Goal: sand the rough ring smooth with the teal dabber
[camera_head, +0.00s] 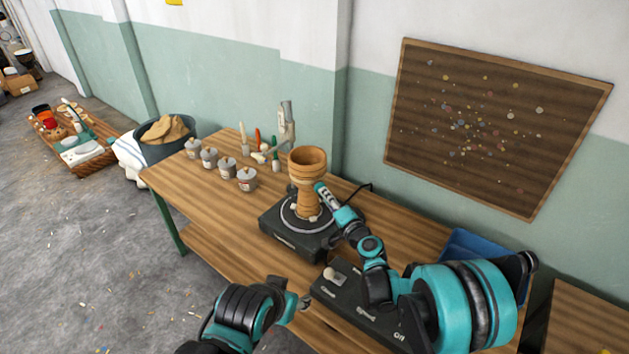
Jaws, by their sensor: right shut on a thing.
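A wooden goblet drum (307,163) stands upright on a round turntable on a dark base (283,239). Bands run around its bowl and waist; I cannot tell at this size which one is rough. My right gripper (323,192) is at the drum's right side, shut on a small teal piece that looks like the teal dabber (318,186). The dabber is mostly hidden by the fingers and seems to be at or touching the drum's waist. My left gripper (303,302) is low in front of the bench, apart from the drum; its fingers are too small to read.
The wooden bench (215,197) carries several lidded tins (246,179) and upright brushes (259,140) left of the drum. A dark control box (350,300) with a knob is at the front. A blue tray (470,247) lies right. A bin (165,148) stands beyond the left end.

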